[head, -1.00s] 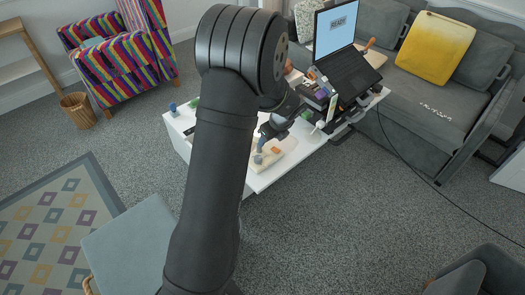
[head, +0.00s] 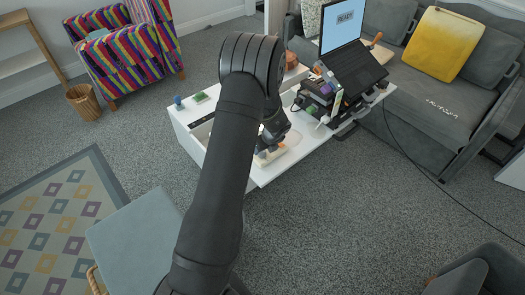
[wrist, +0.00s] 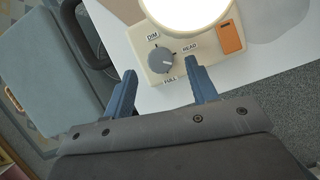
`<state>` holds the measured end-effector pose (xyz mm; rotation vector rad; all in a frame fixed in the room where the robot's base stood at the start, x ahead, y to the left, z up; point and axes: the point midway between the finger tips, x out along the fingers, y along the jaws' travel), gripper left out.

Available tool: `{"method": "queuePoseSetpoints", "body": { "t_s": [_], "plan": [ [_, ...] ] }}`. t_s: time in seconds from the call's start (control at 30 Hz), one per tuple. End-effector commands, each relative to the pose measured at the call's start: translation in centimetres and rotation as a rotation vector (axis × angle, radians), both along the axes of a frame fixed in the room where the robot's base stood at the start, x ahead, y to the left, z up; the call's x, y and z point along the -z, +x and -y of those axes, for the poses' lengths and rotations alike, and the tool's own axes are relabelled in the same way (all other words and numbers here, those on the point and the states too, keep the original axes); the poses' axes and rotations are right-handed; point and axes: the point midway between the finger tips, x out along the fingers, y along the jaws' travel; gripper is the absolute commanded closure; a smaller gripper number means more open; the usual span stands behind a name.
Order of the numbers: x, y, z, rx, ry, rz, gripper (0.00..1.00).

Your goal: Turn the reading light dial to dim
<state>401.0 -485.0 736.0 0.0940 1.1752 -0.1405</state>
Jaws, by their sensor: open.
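The reading light's grey round dial (wrist: 161,60) sits on a cream base (wrist: 208,62) in the wrist view. The labels DIM, READ and FULL stand around it. A pale mark on the dial seems to face the lower right, between READ and FULL; it is too small to be sure. The lamp (wrist: 186,8) glows bright white. My gripper (wrist: 162,76) is open, its blue fingers apart at the near side of the dial, with nothing between them. In the head view the cream base (head: 266,158) shows below my gripper, and the dial cannot be made out.
An orange patch (wrist: 229,37) is on the base's right part. The white table (head: 282,165) also bears a laptop (head: 352,75) on a stand, a green block (head: 200,97) and a small blue item (head: 178,101). Clear tabletop lies in front of the base.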

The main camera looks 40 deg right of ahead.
Motion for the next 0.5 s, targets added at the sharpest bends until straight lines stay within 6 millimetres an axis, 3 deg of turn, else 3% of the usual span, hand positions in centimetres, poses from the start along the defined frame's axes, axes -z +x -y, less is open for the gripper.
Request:
{"method": "queuePoseSetpoints", "body": {
  "t_s": [0.2, 0.5],
  "plan": [
    [2.5, 1.0, 0.1, 0.0, 0.001, -0.001, 0.47],
    [3.3, 1.3, 0.2, 0.0, 0.0, 0.0, 0.47]
  ]
}}
